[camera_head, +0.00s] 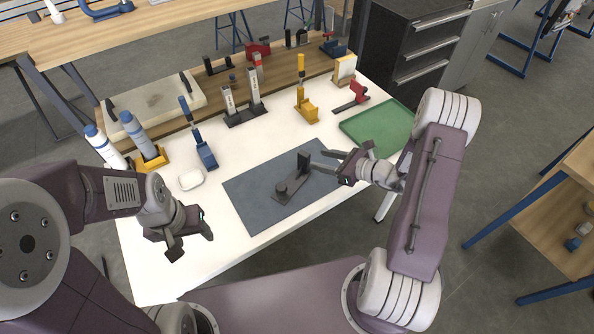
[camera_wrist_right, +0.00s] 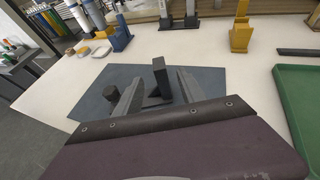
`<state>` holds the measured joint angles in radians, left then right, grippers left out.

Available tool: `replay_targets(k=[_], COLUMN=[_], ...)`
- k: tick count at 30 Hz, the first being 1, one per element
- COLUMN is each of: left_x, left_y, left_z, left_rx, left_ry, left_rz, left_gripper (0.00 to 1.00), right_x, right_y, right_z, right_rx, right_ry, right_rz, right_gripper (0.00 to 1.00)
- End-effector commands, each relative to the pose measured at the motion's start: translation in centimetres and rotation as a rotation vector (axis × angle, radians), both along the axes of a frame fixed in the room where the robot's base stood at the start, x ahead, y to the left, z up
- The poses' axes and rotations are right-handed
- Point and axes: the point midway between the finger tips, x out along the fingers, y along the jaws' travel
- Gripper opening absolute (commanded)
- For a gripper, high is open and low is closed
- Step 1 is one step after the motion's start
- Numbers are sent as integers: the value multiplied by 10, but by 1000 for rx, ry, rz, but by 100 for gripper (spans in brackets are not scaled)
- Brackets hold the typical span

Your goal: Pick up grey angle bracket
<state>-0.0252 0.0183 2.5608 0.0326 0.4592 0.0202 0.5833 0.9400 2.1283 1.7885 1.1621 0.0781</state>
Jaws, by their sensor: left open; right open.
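A dark grey angle bracket (camera_head: 293,185) stands on the blue-grey mat (camera_head: 254,202), with a flat base, a round boss and an upright plate at its right end. In the right wrist view the upright plate of the bracket (camera_wrist_right: 161,77) shows between and beyond the fingers; its base is partly hidden. My right gripper (camera_head: 327,161) is open, with its fingers pointing left close to the upright plate; in the right wrist view the fingers (camera_wrist_right: 157,97) are spread. I cannot tell whether they touch it. My left gripper (camera_head: 190,252) is open and empty over the table's near left part.
A green tray (camera_head: 378,127) lies right of the mat. A white block (camera_head: 191,179) lies left.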

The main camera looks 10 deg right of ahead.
Motion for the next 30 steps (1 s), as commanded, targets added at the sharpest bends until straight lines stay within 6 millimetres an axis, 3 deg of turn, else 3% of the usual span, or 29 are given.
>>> replay_targets(k=[9,17,24,25,30], left_x=[0,0,0,0,0], left_y=[0,0,0,0,0], left_z=[5,13,13,13,13], left_rx=[0,0,0,0,0], left_ry=[0,0,0,0,0], left_rz=[0,0,0,0,0], left_gripper=[58,58,58,58,58], right_x=[18,47,50,50,50], right_y=[18,45,47,47,47], right_z=[-9,-25,-27,-27,-27], right_rx=[-1,-1,-1,-1,-1], right_ry=[1,0,0,0,0], right_rz=[4,6,3,3,4], right_gripper=[47,47,47,44,0])
